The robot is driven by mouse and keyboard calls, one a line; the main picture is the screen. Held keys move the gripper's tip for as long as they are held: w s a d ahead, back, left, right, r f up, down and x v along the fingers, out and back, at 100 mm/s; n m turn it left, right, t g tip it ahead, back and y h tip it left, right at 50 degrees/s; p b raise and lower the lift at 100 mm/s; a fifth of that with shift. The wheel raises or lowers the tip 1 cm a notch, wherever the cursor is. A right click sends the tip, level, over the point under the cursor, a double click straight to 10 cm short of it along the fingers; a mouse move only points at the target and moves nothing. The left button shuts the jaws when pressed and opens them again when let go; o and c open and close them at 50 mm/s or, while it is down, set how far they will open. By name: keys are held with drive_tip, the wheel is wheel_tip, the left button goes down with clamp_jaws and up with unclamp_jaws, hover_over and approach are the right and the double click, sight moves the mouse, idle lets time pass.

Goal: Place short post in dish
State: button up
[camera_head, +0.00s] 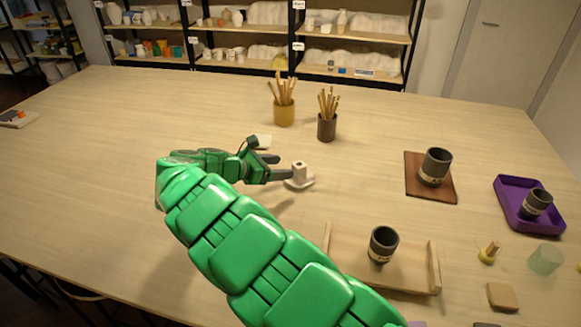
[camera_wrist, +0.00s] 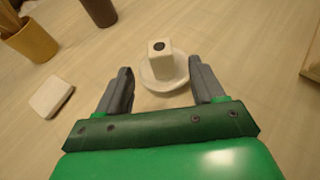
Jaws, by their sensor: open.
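The short post (camera_head: 299,170), a small pale block with a dark round hole in its top, stands upright in a small white dish (camera_head: 305,184) near the middle of the table. In the wrist view the post (camera_wrist: 160,62) rises from the dish (camera_wrist: 163,86), towards its far side. My gripper (camera_head: 281,168) is open and empty, its fingers pointing at the dish. In the wrist view the gripper (camera_wrist: 161,70) has one finger on each side of the dish, with visible gaps to the post. The post's far side is hidden.
A white tile (camera_head: 259,141) lies behind my gripper. Two brush pots, yellow (camera_head: 284,115) and dark (camera_head: 327,128), stand farther back. A wooden tray (camera_head: 410,275) with a dark cup, a brown board (camera_head: 417,190) with another, and a purple tray (camera_head: 510,205) are on the right.

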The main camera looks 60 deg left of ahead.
drive_tip(key=shift+v, duration=0.9)
